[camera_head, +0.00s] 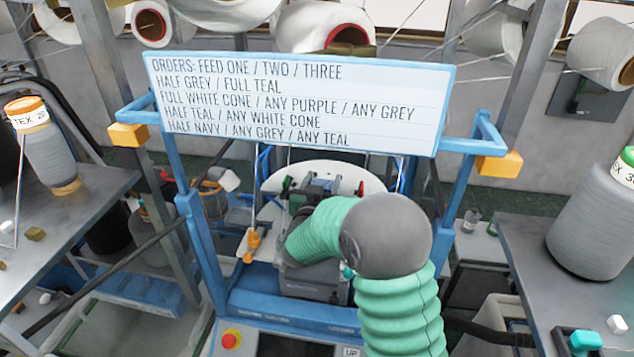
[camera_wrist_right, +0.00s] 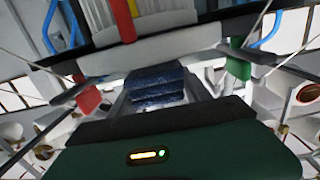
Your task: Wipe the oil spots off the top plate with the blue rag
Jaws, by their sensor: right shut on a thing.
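The pale round top plate (camera_head: 345,172) lies in the middle of the blue machine frame, below the sign. My right arm reaches in from the lower right, and its dark gripper (camera_head: 318,186) is over the plate. In the right wrist view the dark blue folded rag (camera_wrist_right: 155,85) is just ahead of the dark green gripper housing; my right gripper is shut on it. The rag cannot be made out in the head view. I cannot make out any oil spots; my arm and gripper cover part of the plate. My left gripper is not in view.
The order sign (camera_head: 300,100) hangs above the plate, on blue posts (camera_head: 195,235). A green part (camera_wrist_right: 238,58) and a red part (camera_wrist_right: 88,97) flank the rag. A side table (camera_head: 60,215) with a yarn cone stands left; a grey cone (camera_head: 595,220) stands right.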

